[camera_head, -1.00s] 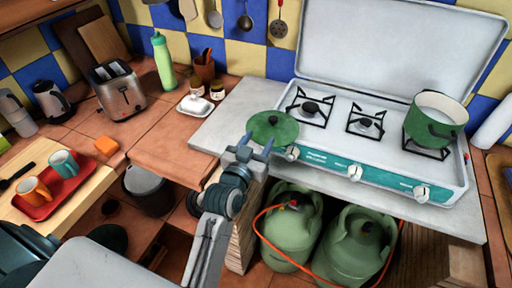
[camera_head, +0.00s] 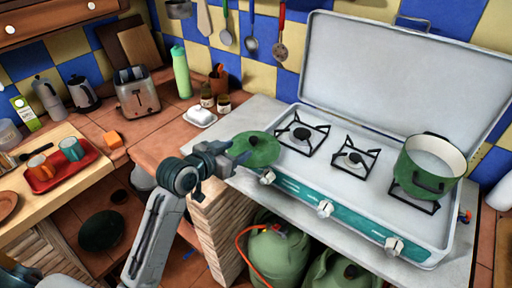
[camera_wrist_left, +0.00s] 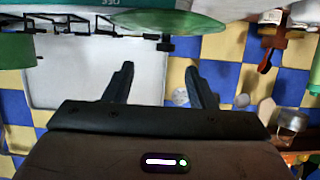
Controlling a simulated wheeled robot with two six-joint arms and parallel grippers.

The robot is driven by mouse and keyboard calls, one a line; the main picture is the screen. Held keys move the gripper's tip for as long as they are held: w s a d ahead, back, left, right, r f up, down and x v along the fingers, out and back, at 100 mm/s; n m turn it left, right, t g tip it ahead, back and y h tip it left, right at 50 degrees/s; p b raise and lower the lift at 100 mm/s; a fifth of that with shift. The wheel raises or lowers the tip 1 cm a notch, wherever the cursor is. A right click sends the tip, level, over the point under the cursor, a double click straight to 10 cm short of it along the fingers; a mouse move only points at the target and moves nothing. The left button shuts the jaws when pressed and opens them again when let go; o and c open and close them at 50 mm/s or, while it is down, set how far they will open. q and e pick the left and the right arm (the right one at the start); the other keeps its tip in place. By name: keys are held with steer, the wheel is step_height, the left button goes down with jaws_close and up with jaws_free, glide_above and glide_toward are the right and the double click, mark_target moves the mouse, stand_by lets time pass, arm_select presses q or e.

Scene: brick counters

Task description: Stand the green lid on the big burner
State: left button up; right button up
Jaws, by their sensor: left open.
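The green lid (camera_head: 257,150) is a round disc with a dark knob, at the left end of the stove. The lid also shows edge-on at the top of the left wrist view (camera_wrist_left: 170,22). My left gripper (camera_head: 240,155) is at the lid's left edge in the head view; its fingers (camera_wrist_left: 160,82) are apart with nothing between them. Whether it touches the lid is unclear. The left burner (camera_head: 302,135) is bare and looks larger than the bare middle burner (camera_head: 355,158). The right burner (camera_head: 415,198) is under the green pot. My right gripper is out of view.
The green pot (camera_head: 430,165) stands at the stove's right. The raised stove cover (camera_head: 400,75) stands behind the burners. Left of the stove are a white butter dish (camera_head: 200,117), small jars (camera_head: 223,103), a toaster (camera_head: 137,93) and a red tray (camera_head: 88,156) with mugs.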

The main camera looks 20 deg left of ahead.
mark_target(252, 140)
arm_select(q)
steer(key=x, duration=0.3)
steer(key=p+x, duration=0.1)
steer(key=shift+w+a+f, duration=0.1)
steer(key=shift+w+a, duration=0.2)
steer(key=shift+w, duration=0.05)
steer(key=shift+w+d, duration=0.2)
steer(key=p+x, duration=0.2)
steer(key=x, duration=0.2)
steer(key=shift+w+a, duration=0.1)
steer(key=shift+a, duration=0.05)
steer(key=shift+w+f, duration=0.25)
steer(key=shift+w, duration=0.25)
steer(key=shift+d, duration=0.2)
steer(key=shift+s, duration=0.1)
steer(key=c, duration=0.6)
jaws_close()
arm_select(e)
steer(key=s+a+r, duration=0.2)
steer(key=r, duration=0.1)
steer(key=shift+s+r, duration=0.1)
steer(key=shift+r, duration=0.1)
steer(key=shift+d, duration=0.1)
